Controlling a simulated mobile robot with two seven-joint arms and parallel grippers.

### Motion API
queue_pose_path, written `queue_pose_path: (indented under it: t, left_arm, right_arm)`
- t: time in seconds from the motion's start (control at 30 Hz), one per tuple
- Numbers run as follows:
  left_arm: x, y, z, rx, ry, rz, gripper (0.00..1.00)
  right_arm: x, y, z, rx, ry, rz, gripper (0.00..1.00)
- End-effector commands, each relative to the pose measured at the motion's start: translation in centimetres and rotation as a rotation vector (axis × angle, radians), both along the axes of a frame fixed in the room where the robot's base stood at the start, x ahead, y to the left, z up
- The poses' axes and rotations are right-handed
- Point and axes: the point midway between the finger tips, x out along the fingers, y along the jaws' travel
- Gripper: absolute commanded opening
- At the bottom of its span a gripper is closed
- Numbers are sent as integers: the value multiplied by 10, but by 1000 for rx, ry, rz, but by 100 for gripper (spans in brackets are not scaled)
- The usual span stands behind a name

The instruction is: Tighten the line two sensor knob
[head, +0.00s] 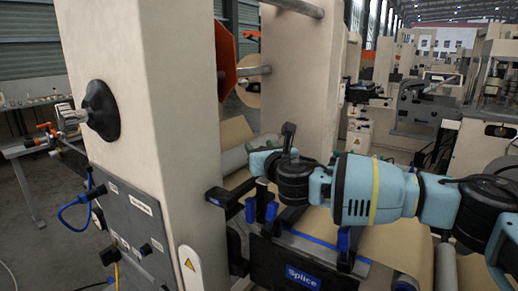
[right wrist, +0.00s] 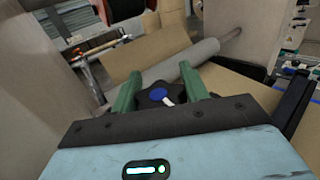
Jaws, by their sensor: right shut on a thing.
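My right gripper (right wrist: 158,88) has its two green fingers on either side of a dark, lobed knob (right wrist: 148,100) with a blue centre and a white pointer mark. The fingers are shut on the knob, and the pointer slants toward the lower right in the right wrist view. In the head view my right gripper (head: 262,168) reaches in from the right, over the splice table; its fingers and the knob cannot be made out there. My left gripper is not in view.
A tall beige column (head: 150,100) with a black knob (head: 101,110) and a control panel (head: 135,225) stands left of my arm. A grey roller (head: 234,160) and kraft paper (head: 237,131) lie behind. Below is a dark Splice bar (head: 303,277) with blue-tipped brackets.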

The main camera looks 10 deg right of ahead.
Motion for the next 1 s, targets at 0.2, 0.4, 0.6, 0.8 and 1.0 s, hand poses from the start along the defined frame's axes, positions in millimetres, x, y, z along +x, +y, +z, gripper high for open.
queue_pose_path:
  t: [0.2, 0.4, 0.6, 0.8, 1.0]
  left_arm:
    - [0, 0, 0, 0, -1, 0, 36]
    - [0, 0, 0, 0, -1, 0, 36]
    - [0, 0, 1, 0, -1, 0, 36]
    - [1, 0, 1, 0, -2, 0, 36]
    - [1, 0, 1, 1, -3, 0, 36]
  right_arm:
    - [0, -3, 2, 3, -2, -203, 22]
    - [-1, -7, 3, 4, -4, -395, 22]
    - [-2, -12, 5, 3, -6, -577, 22]
    - [-4, -16, 7, 4, -9, -724, 22]
    - [-5, -18, 8, 4, -13, -825, 22]
